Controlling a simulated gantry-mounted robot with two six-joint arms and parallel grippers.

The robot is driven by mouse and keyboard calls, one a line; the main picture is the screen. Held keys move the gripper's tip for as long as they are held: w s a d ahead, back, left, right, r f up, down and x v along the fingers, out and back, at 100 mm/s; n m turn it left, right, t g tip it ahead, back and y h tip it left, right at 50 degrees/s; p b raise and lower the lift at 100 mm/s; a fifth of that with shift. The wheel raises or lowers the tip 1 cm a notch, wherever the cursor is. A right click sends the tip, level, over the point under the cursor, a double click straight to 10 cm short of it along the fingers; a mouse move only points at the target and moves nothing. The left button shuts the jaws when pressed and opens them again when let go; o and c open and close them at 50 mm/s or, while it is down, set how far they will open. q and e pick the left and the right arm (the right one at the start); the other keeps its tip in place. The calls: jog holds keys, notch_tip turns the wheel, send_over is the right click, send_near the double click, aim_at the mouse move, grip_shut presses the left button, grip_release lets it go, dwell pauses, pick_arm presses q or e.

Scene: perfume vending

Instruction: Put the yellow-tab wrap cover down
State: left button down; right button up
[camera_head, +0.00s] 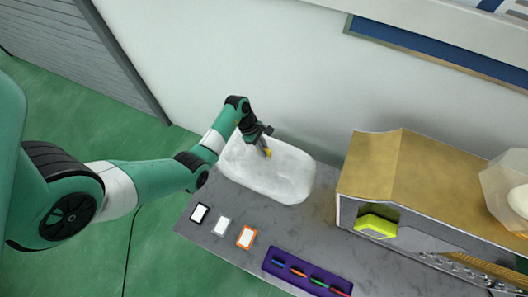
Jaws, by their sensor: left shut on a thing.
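The wrap cover (288,178) is a whitish, translucent rounded rectangle at the back left of the grey counter. Its small yellow tab (267,153) shows near the cover's top edge. My left gripper (264,149) reaches in from the left and is shut on the yellow tab. The fingers partly hide the tab. I cannot tell whether the cover rests on the counter or hangs just above it, or what is under it. My right gripper is not in view.
Black-, white- and orange-framed cards (246,237) lie on the grey counter (216,249) in front of the cover. A purple tray (304,275) with several coloured sticks is at the front. A gold-topped machine (425,165) with a yellow-green block (376,225) stands at right.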

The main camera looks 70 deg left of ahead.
pick_arm(q)
jog(key=shift+w+a+f+b, duration=0.1)
jog(key=shift+f+b, duration=0.7)
jog(key=shift+f, duration=1.65)
jog(key=c, duration=0.8)
grip_release()
jog(key=shift+c, duration=0.2)
jog(key=shift+r, duration=0.35)
jog(key=p+v, duration=0.4)
jog(key=v, duration=0.6)
jog(key=shift+a+r, duration=0.15)
jog(key=shift+r, duration=0.05)
jog(key=shift+s+a+r, duration=0.1)
jog(key=shift+s+r, duration=0.25)
jog(key=shift+r, duration=0.15)
